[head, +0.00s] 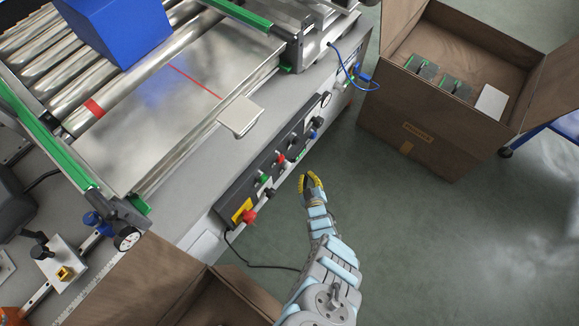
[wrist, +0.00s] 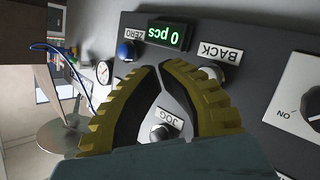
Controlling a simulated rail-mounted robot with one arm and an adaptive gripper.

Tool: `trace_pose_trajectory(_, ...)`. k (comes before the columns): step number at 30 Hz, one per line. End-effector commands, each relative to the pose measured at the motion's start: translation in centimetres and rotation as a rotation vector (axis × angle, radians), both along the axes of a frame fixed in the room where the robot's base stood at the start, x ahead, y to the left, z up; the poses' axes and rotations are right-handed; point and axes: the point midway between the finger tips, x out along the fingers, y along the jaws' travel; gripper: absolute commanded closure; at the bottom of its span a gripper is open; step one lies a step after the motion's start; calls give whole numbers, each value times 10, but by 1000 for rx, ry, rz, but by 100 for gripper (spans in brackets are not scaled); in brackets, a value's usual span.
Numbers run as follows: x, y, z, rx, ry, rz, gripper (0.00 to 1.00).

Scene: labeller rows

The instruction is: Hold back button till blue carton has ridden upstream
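The blue carton (head: 120,25) stands on the conveyor rollers at the top left of the head view. The control panel (head: 235,193) is on the front of the machine. In the wrist view, the pale back button (wrist: 212,71) sits by its BACK label (wrist: 220,53), partly hidden by the right finger. My gripper (head: 308,177) is in front of the panel's lower edge; in the wrist view its yellow fingers (wrist: 160,66) meet at the tips with nothing between them. The tips point between the BACK button and the blue ZERO button (wrist: 126,50). No contact with a button shows.
A JOG button (wrist: 160,132) shows between the fingers. The counter display (wrist: 167,35) reads 0 pcs. A red emergency button (head: 249,216) is at the panel's near end. An open cardboard box (head: 405,130) stands at the right; the floor between is clear.

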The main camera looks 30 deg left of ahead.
Motion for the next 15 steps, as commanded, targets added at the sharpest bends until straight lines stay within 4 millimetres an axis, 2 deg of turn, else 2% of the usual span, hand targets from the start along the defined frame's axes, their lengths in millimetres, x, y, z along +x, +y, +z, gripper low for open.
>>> trace_pose_trajectory(6, 3, 27, 0, 3, -1, 2, 100)
trace_pose_trajectory(15, 4, 40, -1, 1, 2, 0, 100)
